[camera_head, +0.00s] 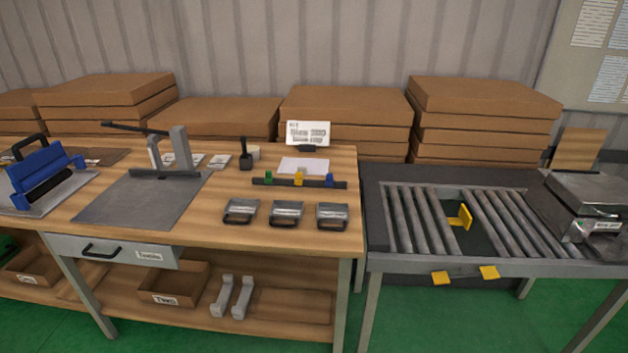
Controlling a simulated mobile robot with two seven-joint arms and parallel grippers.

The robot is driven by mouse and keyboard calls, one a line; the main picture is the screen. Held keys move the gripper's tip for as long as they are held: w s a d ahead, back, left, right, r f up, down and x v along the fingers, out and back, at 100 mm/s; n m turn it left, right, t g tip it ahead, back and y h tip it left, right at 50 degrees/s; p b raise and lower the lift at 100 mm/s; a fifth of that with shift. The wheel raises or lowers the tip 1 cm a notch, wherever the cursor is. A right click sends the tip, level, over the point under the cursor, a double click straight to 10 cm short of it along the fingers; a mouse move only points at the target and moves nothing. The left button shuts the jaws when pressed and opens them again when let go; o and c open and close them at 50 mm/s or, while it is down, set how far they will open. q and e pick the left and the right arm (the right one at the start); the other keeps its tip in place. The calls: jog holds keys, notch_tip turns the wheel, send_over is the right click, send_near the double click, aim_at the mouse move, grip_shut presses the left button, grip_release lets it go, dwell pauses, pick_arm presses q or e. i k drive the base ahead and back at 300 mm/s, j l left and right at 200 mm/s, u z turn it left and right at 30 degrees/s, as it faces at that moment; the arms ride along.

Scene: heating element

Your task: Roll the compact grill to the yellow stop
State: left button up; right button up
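The compact grill (592,203) is a silvery metal box with a small label on its front. It sits at the right end of the grey roller conveyor (515,222), partly cut off by the picture's right edge. The yellow stop (461,217) stands upright in a dark gap between two sets of rollers, left of the grill and apart from it. Neither gripper shows in this view.
A wooden workbench (330,240) stands left of the conveyor, holding a blue press (40,172), a lever tool (180,150) and three small metal units (287,213). Cardboard boxes (480,97) are stacked behind. Rollers between grill and stop look clear. Green floor (430,325) shows in front.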

aim_at(591, 207)
jog(key=z, duration=1.8)
jog(key=u, duration=0.55)
jog(key=i+l+u, duration=0.7)
jog(key=i+l, duration=0.15)
jog(key=l, duration=0.15)
jog(key=i+l+u, duration=0.1)
jog(key=l, duration=0.25)
jog(key=i+l, duration=0.35)
jog(key=l, duration=0.3)
jog(key=i+l+u, duration=0.1)
jog(key=l, duration=0.2)
